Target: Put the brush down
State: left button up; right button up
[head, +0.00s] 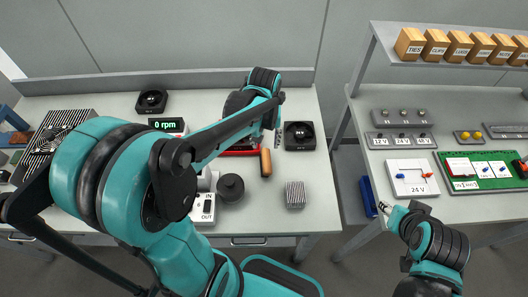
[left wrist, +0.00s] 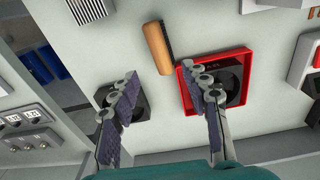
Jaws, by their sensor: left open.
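The brush (head: 265,162) has a wooden handle and lies on the left table, beside a red square frame. In the left wrist view the brush (left wrist: 157,48) shows dark bristles along one side and lies beyond my fingertips, apart from them. My left gripper (head: 279,138) hangs over the table near the brush's far end. In the left wrist view its fingers (left wrist: 165,82) are spread wide with nothing between them. My right gripper (head: 384,208) is at the right table's front left corner, away from the brush; its jaw opening is too small to tell.
A red frame (left wrist: 187,97) around a black fan and a bare black fan (head: 300,135) flank the brush. A ribbed block (head: 295,194) and a black round knob (head: 230,187) stand nearer the front edge. A gap separates the tables. The right table holds a 24 V panel (head: 411,177).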

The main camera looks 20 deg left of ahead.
pick_arm(q)
jog(key=s+d+r+m+t, duration=0.4)
jog(key=s+r+t, duration=0.2)
jog(key=s, duration=0.4)
jog(key=shift+r+m+t, duration=0.15)
jog(key=shift+m+t, duration=0.15)
